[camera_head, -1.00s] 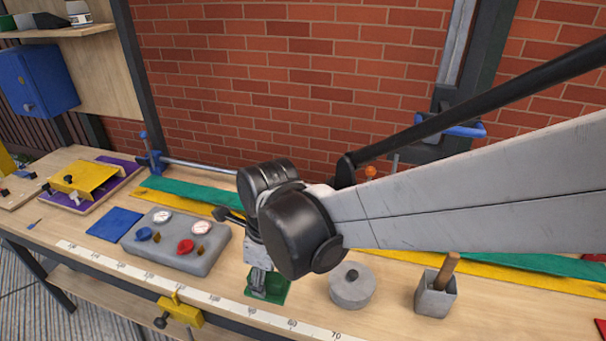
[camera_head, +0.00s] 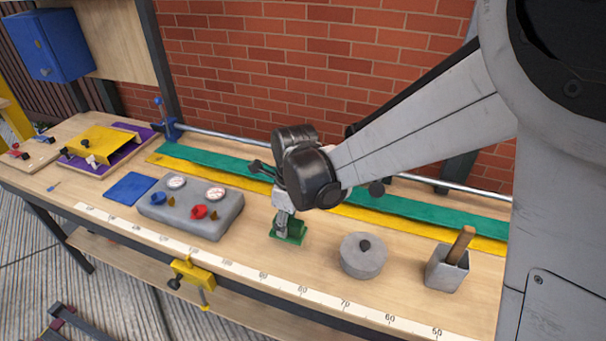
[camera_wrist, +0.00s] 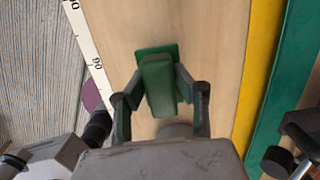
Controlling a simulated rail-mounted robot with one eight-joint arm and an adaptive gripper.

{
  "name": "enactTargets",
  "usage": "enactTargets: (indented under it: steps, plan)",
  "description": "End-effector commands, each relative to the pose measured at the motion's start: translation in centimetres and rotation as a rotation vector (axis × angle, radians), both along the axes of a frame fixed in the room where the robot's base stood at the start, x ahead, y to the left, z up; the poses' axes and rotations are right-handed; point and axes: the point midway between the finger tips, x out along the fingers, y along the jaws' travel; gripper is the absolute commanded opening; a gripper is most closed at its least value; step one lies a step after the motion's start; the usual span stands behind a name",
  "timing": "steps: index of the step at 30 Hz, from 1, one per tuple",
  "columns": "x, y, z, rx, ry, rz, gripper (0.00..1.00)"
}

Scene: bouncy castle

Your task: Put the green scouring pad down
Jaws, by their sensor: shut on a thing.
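The green scouring pad (camera_head: 288,233) is at the bench top, between the grey gauge box and the round grey lidded pot. My gripper (camera_head: 284,226) points down at it and is shut on it. In the wrist view the pad (camera_wrist: 157,75) shows as a green block with a raised middle part between the two fingers of my gripper (camera_wrist: 160,88). The pad looks level and very near the wood; I cannot tell whether it touches the bench.
The grey gauge box (camera_head: 190,208) stands left of my gripper, with a blue mat (camera_head: 130,188) beyond it. The grey pot (camera_head: 363,256) and a grey holder (camera_head: 446,271) with a wooden handle stand right. A ruler strip (camera_head: 240,268) runs along the front edge.

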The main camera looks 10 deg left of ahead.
Motion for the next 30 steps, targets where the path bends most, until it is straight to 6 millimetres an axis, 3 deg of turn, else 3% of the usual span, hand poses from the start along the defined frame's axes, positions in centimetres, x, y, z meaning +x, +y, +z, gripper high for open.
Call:
enactTargets:
  steps: [10,22,23,24,27,30]
  plan:
    - [0.0,0.0,-3.8,0.0,0.0,0.0,0.06]
    - [0.0,0.0,-4.4,0.0,0.0,0.0,0.06]
    - [0.0,0.0,-4.3,0.0,0.0,0.0,0.3]
    - [0.0,0.0,-4.2,0.0,0.0,0.0,0.35]
    - [0.0,0.0,-4.2,0.0,0.0,0.0,0.46]
    - [0.0,0.0,-4.2,0.0,0.0,0.0,0.46]
